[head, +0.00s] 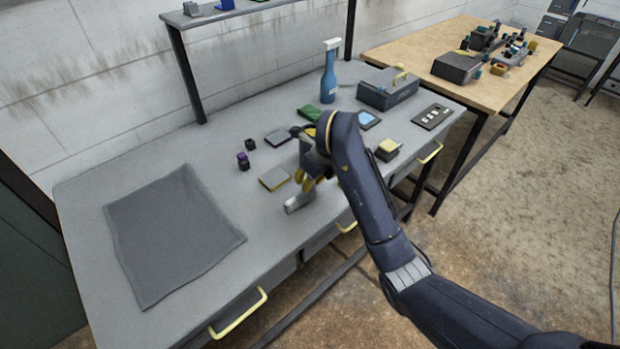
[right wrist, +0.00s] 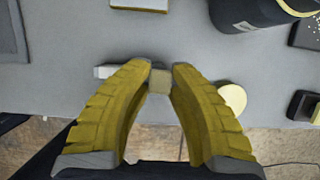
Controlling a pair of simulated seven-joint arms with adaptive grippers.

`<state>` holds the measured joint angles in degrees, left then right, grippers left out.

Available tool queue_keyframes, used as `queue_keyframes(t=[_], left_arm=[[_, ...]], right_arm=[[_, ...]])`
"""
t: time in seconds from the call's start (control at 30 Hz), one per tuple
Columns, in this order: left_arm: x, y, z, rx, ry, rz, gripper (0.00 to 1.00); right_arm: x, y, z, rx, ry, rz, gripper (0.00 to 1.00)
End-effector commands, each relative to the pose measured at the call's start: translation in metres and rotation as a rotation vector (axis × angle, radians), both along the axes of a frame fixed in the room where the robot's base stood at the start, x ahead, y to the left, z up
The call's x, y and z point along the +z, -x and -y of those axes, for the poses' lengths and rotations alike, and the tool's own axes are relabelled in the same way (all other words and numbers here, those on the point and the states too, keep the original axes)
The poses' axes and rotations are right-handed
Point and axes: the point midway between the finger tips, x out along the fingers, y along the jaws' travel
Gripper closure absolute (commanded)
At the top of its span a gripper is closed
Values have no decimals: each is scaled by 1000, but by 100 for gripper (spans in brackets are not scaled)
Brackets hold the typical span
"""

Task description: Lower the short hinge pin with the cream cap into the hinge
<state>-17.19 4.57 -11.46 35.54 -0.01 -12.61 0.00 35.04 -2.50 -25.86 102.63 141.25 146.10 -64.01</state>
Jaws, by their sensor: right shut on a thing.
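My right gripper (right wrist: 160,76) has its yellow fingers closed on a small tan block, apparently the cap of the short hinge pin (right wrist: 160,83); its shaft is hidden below. In the head view my right gripper (head: 308,180) is over the front part of the grey bench, partly covered by my own arm. A light grey bar (head: 298,203) lies just below it near the front edge. It also shows left of the fingertips in the right wrist view (right wrist: 105,71); I cannot tell whether it is the hinge. A cream disc (right wrist: 232,98) shows beside the right finger. My left gripper is out of view.
A dark grey mat (head: 170,235) covers the bench's left. Small dark blocks (head: 243,161) and a yellow-edged grey plate (head: 274,179) lie near the gripper. A yellow-topped box (head: 388,149) is to the right.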

Motion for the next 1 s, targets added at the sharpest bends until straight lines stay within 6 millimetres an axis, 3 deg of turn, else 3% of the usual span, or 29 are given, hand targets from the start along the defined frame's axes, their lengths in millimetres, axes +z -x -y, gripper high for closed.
queue_keyframes(t=[0.47,0.5,0.67,1.0], left_arm=[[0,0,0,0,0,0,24],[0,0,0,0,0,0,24],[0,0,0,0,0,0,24],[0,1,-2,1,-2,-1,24]], right_arm=[[-3,0,0,0,0,1,100],[-3,0,0,0,1,1,74],[-3,0,0,0,1,1,55],[0,1,1,-1,1,1,54]])
